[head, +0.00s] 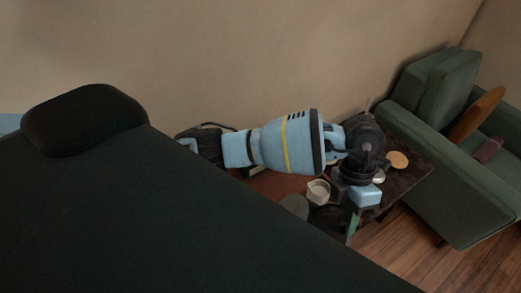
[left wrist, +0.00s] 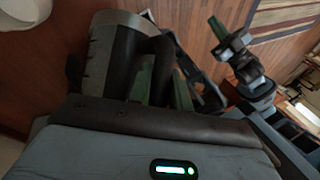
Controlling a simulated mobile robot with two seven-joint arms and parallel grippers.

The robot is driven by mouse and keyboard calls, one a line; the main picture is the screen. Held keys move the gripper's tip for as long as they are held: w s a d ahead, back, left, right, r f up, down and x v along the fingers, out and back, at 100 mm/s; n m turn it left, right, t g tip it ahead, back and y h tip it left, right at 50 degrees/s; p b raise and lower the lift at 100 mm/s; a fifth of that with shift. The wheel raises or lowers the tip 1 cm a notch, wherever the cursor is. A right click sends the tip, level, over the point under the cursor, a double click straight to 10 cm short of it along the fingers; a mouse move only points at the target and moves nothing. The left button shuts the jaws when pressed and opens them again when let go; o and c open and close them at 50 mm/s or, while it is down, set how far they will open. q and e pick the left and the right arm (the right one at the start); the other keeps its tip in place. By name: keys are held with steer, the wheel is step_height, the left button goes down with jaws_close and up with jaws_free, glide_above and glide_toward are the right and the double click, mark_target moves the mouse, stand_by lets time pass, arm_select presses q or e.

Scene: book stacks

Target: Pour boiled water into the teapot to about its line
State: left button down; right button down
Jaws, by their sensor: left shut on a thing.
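In the left wrist view, a grey metal kettle (left wrist: 102,58) with a black handle (left wrist: 152,62) is at the upper left. My left gripper (left wrist: 158,85) has green-lined fingers around that handle and is shut on it. In the head view, my left gripper (head: 352,222) points down over a small dark table, and the kettle is mostly hidden in shadow there. A pale cup-like vessel (head: 318,191) stands left of it; I cannot tell whether it is the teapot. No fill line is visible. What looks like my right gripper (left wrist: 228,38) shows in the left wrist view; its opening is unclear.
The dark table (head: 408,178) bears a round tan disc (head: 397,160) at its right. A grey-green round thing (head: 295,206) is at the left. A green armchair (head: 450,190) stands close on the right. A wall runs behind.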

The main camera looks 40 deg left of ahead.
arm_select(q)
steer(key=shift+r, duration=0.45)
steer(key=shift+h, duration=0.3)
steer(key=shift+s+a+r, duration=0.1)
steer(key=shift+a+r, duration=0.05)
steer(key=shift+r, duration=0.1)
steer(key=shift+a+r+h, duration=0.1)
steer(key=shift+r+h, duration=0.1)
steer(key=shift+h, duration=0.1)
stand_by(0.6)
steer(key=shift+r, duration=0.1)
steer(key=shift+s+a, duration=0.1)
stand_by(0.3)
steer(key=shift+r, duration=0.1)
steer(key=shift+r, duration=0.1)
stand_by(0.3)
